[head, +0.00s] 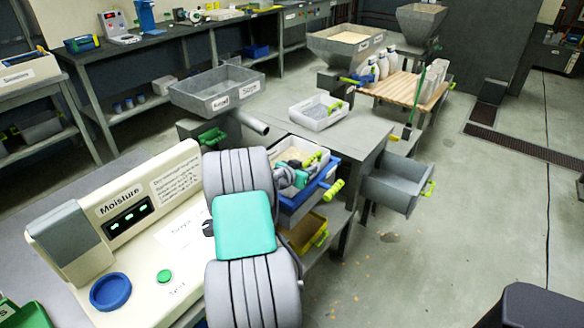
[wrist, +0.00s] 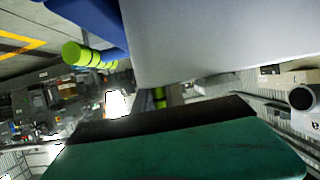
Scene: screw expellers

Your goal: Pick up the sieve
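A blue-framed tray with lime-green handles (head: 322,201), which looks like the sieve, sits at the near edge of the grey bench, partly hidden by my arm. A pale bin with grainy contents (head: 318,158) is just behind it. My gripper (head: 297,174) is low over these, its fingers small and partly hidden by my arm. In the wrist view, a blue edge and a lime-green handle (wrist: 85,55) show at upper left beside a large pale surface (wrist: 220,35). I cannot tell whether the fingers touch the tray or are open.
A white bin (head: 318,118) stands farther back on the bench (head: 345,140). A grey drawer-like bin (head: 392,190) juts out at right, and a yellow tray (head: 303,234) is lower down. The cream moisture meter (head: 150,200) is at near left.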

